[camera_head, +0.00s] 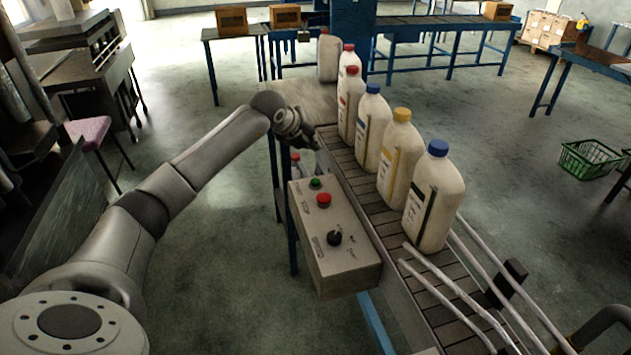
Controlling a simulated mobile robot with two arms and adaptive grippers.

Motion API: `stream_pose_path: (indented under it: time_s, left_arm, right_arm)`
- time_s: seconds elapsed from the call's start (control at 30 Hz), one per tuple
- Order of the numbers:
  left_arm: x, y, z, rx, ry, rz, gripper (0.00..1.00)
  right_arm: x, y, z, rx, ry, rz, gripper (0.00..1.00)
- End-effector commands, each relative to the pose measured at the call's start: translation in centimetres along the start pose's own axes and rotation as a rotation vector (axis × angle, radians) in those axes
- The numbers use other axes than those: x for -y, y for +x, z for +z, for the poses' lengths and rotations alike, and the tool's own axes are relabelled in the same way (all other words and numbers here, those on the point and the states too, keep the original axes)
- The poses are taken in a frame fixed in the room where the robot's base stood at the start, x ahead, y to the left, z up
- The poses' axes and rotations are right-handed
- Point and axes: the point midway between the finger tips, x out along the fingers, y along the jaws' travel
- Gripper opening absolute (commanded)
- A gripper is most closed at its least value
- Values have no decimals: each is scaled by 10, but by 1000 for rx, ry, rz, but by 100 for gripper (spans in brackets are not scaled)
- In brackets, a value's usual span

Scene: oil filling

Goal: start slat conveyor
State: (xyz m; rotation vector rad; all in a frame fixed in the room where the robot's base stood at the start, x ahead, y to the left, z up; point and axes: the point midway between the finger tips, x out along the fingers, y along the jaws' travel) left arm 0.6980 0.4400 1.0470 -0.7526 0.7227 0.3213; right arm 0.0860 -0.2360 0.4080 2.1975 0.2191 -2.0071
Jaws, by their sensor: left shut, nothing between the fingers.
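The slat conveyor (355,178) runs from the back middle to the front right. Several white bottles with red, blue and yellow caps stand upright on it, the nearest being a blue-capped bottle (434,200). A grey control box (345,268) is on the conveyor's left side. It carries a green button (316,183), a red button (323,200) and a black knob (335,238). My left gripper (308,140) is shut and empty, in front of the conveyor's far part in the picture and above the box's far end, apart from the buttons.
Metal guide rails (460,290) line the conveyor's near end. A green basket (588,160) lies on the floor at right. A pink stool (88,130) and a workbench (90,70) stand at left. Blue-legged tables with boxes are at the back. Floor between is open.

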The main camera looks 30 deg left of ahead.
Motion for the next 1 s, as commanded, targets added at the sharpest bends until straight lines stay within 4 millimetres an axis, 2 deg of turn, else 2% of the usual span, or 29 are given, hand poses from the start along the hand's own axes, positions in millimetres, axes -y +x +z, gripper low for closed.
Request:
stream_pose_path:
  time_s: [0.27, 0.6, 0.77, 1.0]
  left_arm:
    - [-14, 19, -14, -1, 0, 0, 0]
    - [-38, 53, -39, -1, 1, -1, 0]
    - [-43, 60, -44, -1, 1, -1, 0]
    - [-43, 60, -44, -1, 1, -1, 0]
  right_arm:
    - [0, 17, 2, 0, 0, 0, 0]
    - [1, 49, 4, 0, 0, 0, 0]
    - [1, 56, 5, 0, 0, 0, 0]
    - [1, 55, 5, -1, -1, 0, 0]
